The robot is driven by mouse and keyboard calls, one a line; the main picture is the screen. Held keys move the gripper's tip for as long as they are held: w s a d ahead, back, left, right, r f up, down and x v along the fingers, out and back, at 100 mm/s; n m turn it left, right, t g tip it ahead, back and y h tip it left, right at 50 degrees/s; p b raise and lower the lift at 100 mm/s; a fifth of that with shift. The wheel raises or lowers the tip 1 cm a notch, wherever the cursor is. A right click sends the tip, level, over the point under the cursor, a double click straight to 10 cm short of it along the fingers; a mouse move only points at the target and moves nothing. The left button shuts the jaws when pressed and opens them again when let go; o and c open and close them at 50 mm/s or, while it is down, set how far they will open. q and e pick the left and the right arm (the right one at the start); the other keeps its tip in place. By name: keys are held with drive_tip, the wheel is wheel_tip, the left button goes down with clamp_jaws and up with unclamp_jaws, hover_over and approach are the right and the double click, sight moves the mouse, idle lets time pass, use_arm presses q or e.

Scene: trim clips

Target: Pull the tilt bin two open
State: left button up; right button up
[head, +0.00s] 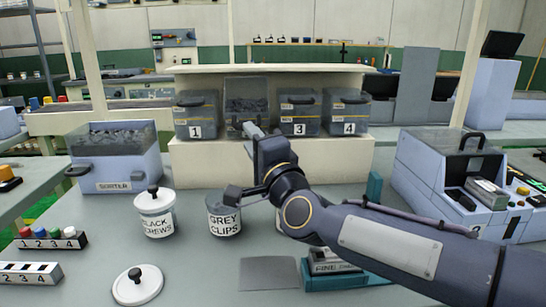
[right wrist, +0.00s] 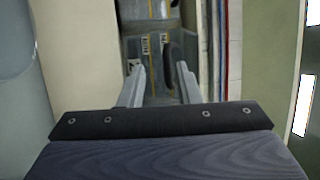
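Four numbered grey bins stand in a row on a cream shelf (head: 190,158). Tilt bin two (head: 246,88), between bin one (head: 196,112) and bin three (head: 298,112), is tipped forward, with dark small parts visible inside. My right gripper (head: 250,130) is at its front and hides its number and handle. In the right wrist view, the two fingers (right wrist: 160,72) stand apart on either side of a dark handle (right wrist: 169,58) on a grey bin front. Whether either finger touches the handle, I cannot tell. My left gripper is out of view.
Bin four (head: 346,112) is at the row's right end. The black screws jar (head: 156,215) and grey clips jar (head: 224,218) stand on the table below my right arm's reach. A loose lid (head: 138,285) lies in front. The sorter (head: 115,160) is left, a machine (head: 450,170) right.

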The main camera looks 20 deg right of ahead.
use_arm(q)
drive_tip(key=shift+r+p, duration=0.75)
use_arm(e)
drive_tip(key=r+v, duration=0.2)
drive_tip(key=v, duration=1)
drive_tip(key=shift+s+r, duration=0.3)
drive_tip(key=shift+s, duration=0.25)
